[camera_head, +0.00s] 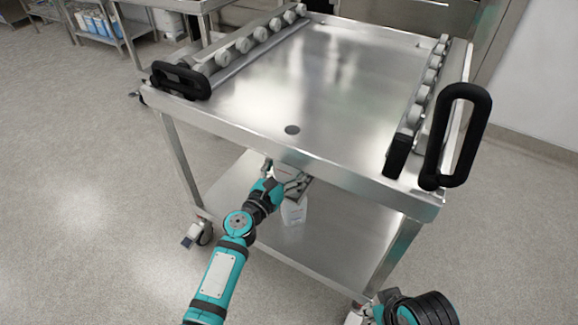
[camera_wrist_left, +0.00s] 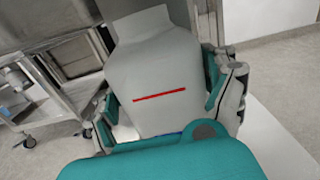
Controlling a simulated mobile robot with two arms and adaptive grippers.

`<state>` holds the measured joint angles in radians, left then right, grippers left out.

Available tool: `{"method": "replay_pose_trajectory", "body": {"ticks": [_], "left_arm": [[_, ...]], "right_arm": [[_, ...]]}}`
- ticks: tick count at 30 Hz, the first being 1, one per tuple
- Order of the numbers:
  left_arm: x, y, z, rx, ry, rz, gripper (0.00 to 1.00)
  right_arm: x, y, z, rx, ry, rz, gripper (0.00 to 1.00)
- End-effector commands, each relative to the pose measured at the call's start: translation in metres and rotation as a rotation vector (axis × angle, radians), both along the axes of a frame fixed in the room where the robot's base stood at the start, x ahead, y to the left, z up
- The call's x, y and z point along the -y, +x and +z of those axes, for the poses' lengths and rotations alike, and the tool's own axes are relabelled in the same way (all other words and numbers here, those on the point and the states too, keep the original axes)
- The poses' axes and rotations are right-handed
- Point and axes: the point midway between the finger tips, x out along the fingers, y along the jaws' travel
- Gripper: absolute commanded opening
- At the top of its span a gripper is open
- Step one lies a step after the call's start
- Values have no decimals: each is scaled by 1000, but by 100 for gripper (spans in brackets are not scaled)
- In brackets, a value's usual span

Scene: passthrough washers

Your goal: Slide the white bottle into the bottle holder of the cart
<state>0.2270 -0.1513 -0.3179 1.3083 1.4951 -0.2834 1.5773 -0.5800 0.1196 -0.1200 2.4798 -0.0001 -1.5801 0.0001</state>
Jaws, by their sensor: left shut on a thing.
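The white bottle (camera_wrist_left: 160,65) fills the middle of the left wrist view, with a red line across its body. My left gripper (camera_wrist_left: 163,105) has its fingers on both sides of it and is shut on it. In the head view, my left gripper (camera_head: 287,182) is at the cart's front edge, just below the top. A pale part of the bottle (camera_head: 293,212) shows under the fingers; the rest is hidden. The steel cart (camera_head: 330,75) stands in front of me. I cannot make out its bottle holder. My right gripper is outside the views.
Black handles stand at the cart's left (camera_head: 181,80) and right (camera_head: 458,135) front corners. Rows of grey rollers line both sides of the top. A lower shelf (camera_head: 335,235) lies under it. Another cart (camera_head: 95,25) stands at the back left. Floor is clear at left.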

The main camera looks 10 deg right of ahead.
Motion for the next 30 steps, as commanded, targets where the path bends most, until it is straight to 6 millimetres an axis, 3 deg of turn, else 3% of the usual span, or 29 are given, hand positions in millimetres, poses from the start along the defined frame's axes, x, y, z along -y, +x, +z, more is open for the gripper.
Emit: {"method": "replay_pose_trajectory", "body": {"ticks": [7,8,11,22,30], "left_arm": [[0,0,0,1,-1,0,47],[0,0,0,1,-1,0,87],[0,0,0,1,-1,0,100],[-4,-6,-2,0,3,1,100],[-34,-48,-2,-1,2,1,100]], "right_arm": [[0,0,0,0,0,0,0],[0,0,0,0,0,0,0],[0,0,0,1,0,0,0],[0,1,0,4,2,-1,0],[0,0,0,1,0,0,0]]}}
